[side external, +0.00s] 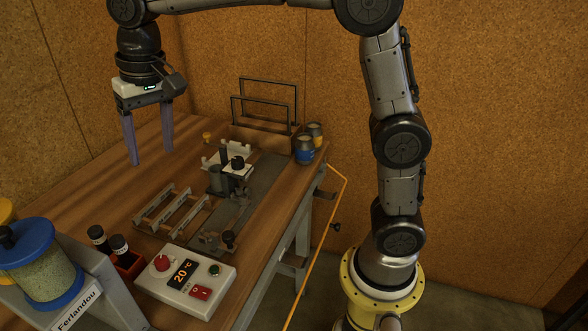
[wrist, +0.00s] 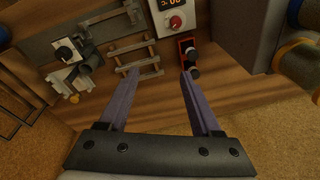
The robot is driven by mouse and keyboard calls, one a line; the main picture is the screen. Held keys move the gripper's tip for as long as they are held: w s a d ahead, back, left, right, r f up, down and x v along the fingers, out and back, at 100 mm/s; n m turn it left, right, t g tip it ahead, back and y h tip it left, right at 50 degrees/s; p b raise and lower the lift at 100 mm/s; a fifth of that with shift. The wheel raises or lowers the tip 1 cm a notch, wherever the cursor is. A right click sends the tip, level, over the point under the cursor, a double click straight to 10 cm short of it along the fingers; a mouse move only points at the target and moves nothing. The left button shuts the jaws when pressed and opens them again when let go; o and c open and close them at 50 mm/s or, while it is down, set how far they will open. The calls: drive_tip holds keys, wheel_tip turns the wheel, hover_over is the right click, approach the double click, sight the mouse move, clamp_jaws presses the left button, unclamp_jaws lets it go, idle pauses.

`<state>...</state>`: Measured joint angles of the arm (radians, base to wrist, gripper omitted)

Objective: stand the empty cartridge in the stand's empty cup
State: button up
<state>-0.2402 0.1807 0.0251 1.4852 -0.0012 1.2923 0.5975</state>
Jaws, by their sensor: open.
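My gripper (side external: 150,157) is open and empty, high above the left part of the bench; the wrist view shows bare wood between its spread fingers (wrist: 146,74). A grey stand (side external: 98,300) labelled "Ferlandou" is at the lower left. A clear cartridge (side external: 45,278) with blue ends and pale granules stands upright by it, with a yellow-ended one (side external: 8,213) behind, cut by the frame edge. The stand (wrist: 232,25) also shows at upper right in the wrist view. I cannot make out an empty cartridge or an empty cup with certainty.
A red holder (side external: 129,264) with dark bottles and a white control box (side external: 186,279) sit at the front. A slatted rack (side external: 172,212) and a clamp fixture (side external: 232,170) are mid-bench. Bare wood lies left.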

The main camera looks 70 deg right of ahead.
drive_tip(key=s+d+n+t, duration=0.1)
drive_tip(key=s+d, duration=0.3)
drive_tip(key=s, duration=0.3)
drive_tip(key=s+d+n+t, duration=0.1)
drive_tip(key=s+d, duration=0.2)
drive_tip(key=s, duration=0.4)
drive_tip(key=s+d+f+n+t, duration=0.1)
drive_tip(key=s+d+f+n, duration=0.1)
drive_tip(key=s+f, duration=0.4)
drive_tip(key=s+d, duration=0.1)
drive_tip(key=s, duration=0.4)
drive_tip(key=shift+t, duration=0.4)
